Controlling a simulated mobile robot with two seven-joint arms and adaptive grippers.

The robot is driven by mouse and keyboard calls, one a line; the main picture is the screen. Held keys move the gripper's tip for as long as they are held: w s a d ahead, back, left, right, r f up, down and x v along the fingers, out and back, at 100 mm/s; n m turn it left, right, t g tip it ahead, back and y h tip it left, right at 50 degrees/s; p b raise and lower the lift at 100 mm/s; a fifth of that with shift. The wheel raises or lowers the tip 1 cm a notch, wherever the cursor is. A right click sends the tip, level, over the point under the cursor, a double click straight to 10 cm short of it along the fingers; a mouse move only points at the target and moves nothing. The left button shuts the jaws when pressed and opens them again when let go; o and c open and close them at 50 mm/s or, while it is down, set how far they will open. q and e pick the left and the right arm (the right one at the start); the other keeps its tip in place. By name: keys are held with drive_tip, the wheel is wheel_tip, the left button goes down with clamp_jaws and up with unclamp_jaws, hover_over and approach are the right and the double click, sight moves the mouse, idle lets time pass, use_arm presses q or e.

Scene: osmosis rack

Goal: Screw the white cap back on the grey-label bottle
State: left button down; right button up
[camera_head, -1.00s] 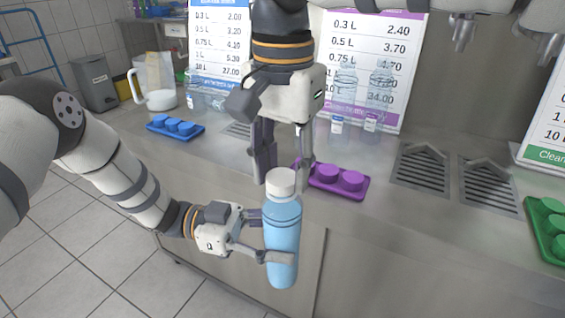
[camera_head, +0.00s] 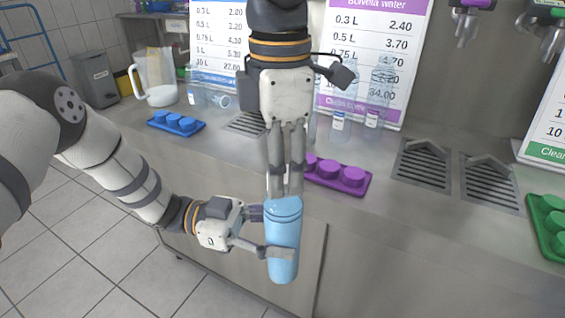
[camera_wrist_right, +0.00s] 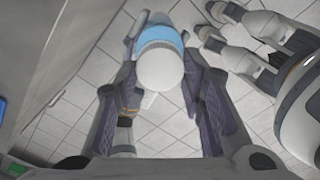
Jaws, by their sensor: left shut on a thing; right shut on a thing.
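My left gripper (camera_head: 268,235) is shut around the body of a light blue bottle (camera_head: 284,228) and holds it upright in front of the counter. No grey label can be made out on it. My right gripper (camera_head: 285,186) points down from above, shut on the white cap at the bottle's top. The cap is mostly hidden by the fingers in the head view. In the right wrist view, the white cap (camera_wrist_right: 160,69) sits between the two fingers, with the blue bottle (camera_wrist_right: 160,36) directly beyond it. I cannot tell how tightly the cap is seated.
A purple holder (camera_head: 340,176) is on the counter just behind the bottle. A blue holder (camera_head: 176,124), a clear pitcher (camera_head: 158,92) and several small bottles stand farther back. A green holder (camera_head: 549,222) is at the right edge. Drain grates lie in the counter.

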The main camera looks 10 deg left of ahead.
drive_tip(key=m, duration=0.5)
drive_tip(key=shift+w+m, duration=0.1)
drive_tip(key=shift+m, duration=0.2)
drive_tip(key=o, duration=0.8)
drive_tip(key=shift+r, duration=0.1)
wheel_tip(320, 180, up, 12)
